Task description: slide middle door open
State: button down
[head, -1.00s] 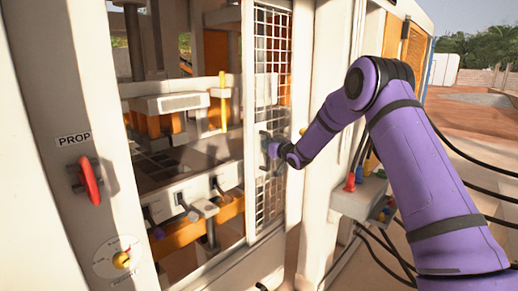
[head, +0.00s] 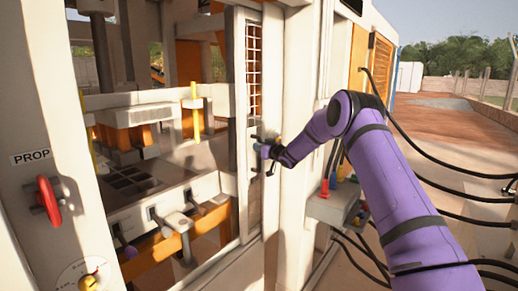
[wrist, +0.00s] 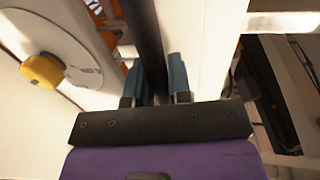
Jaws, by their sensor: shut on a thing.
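The middle door is a white-framed sliding panel with a wire mesh window (head: 254,70). Only a narrow strip of mesh shows beside the thick white post (head: 290,110), and the rest is hidden. The doorway to its left is wide open. My gripper (head: 262,153) is at the door's handle, next to the post. In the wrist view, my gripper's two blue-grey fingers (wrist: 159,80) are shut on the dark handle bar (wrist: 145,35), which runs between them.
Left of the opening, a white post carries a PROP label (head: 31,157), a red handle (head: 48,200) and a yellow knob (head: 88,283). Press parts (head: 135,115) stand inside.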

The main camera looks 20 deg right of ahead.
jog(key=c, duration=1.1)
grip_release()
jog(key=v, duration=1)
jog(key=shift+s+d, duration=0.15)
jog(key=shift+s, duration=0.25)
